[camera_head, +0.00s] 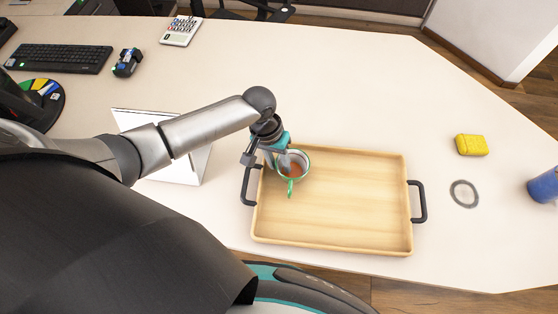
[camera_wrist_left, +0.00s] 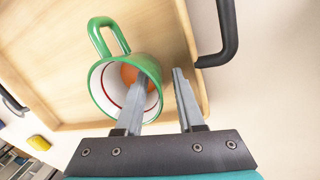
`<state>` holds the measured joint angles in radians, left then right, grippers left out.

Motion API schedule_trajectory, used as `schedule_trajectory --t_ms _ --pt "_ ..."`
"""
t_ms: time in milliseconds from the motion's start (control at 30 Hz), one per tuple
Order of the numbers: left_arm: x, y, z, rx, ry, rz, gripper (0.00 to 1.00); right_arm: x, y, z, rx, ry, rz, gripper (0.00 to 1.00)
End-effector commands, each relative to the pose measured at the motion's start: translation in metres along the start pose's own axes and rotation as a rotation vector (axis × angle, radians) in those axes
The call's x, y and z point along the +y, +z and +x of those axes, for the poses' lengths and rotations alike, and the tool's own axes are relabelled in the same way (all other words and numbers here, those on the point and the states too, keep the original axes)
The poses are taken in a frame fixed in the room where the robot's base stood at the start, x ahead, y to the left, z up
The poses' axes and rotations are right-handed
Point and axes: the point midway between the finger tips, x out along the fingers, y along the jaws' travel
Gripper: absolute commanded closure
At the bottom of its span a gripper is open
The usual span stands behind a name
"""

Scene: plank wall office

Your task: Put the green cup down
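The green cup (camera_head: 290,182), white inside with a thin red ring, is at the left end of the wooden tray (camera_head: 340,242). It appears to stand on the tray floor, its handle towards the front. Something orange-brown shows inside it. My left gripper (camera_head: 284,161) is over the cup's back-left rim. In the left wrist view the cup (camera_wrist_left: 105,92) has one finger of the gripper (camera_wrist_left: 165,76) inside it and the other outside. A gap shows between the outer finger and the wall, so the gripper looks open around the rim. My right gripper is out of view.
The tray has black handles (camera_head: 418,201) and is otherwise empty. A yellow sponge (camera_head: 471,145), a grey ring (camera_head: 464,193) and a blue cup (camera_head: 544,186) are to the right. A keyboard (camera_head: 60,58) is at the back left. A white panel (camera_head: 185,168) stands under my left arm.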

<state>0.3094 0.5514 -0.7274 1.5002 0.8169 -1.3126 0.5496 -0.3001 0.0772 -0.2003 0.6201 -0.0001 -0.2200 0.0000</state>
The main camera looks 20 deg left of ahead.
Motion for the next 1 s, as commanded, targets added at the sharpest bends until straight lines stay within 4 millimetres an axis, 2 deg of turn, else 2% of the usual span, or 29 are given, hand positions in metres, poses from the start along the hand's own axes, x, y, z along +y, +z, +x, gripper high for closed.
schedule_trajectory --t_ms 233,333,800,1000 --pt "0.000 0.000 -0.001 0.000 -0.001 0.000 0.62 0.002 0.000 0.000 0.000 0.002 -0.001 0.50" --pt "0.000 0.000 -0.010 0.001 -0.001 0.000 0.62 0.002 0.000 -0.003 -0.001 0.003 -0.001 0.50" --pt "0.001 -0.001 -0.103 0.002 -0.001 0.001 0.62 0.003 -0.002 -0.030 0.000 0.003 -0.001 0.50" --pt "0.001 0.000 -0.121 0.000 0.000 0.000 0.62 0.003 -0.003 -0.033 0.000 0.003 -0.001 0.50"
